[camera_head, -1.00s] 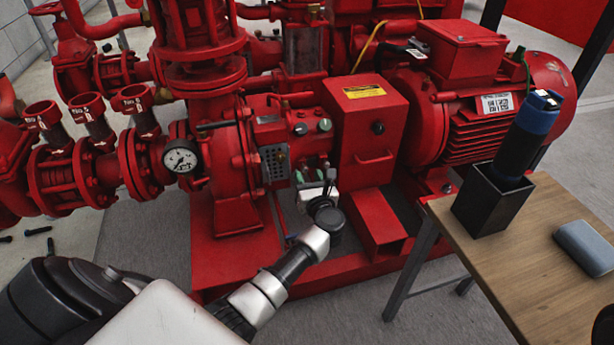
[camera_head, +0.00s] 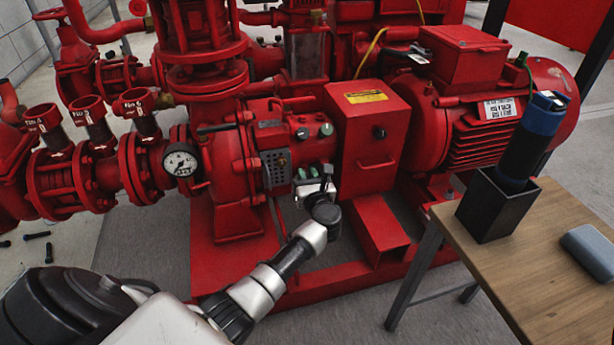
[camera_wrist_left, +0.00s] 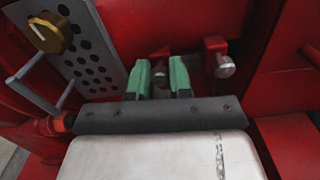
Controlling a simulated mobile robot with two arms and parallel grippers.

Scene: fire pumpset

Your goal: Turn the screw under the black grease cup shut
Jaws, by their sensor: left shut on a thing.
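A black grease cup (camera_head: 302,133) and a greener cup (camera_head: 326,129) sit side by side on the red pump housing. My left gripper (camera_head: 308,172) is just below them, in front of the housing. In the left wrist view, its green fingers (camera_wrist_left: 163,80) are closed on a small screw (camera_wrist_left: 162,76), which is mostly hidden between them. A second, silver screw (camera_wrist_left: 222,67) stands free to the right of the fingers. The cups are not clearly seen in the wrist view. My right gripper is not in view.
A perforated grey plate (camera_wrist_left: 75,50) with a brass knob (camera_wrist_left: 48,32) is close on the left of the gripper. A red box (camera_head: 367,140) stands to the right. A wooden table (camera_head: 530,255) with a black holder (camera_head: 497,205) is at the right.

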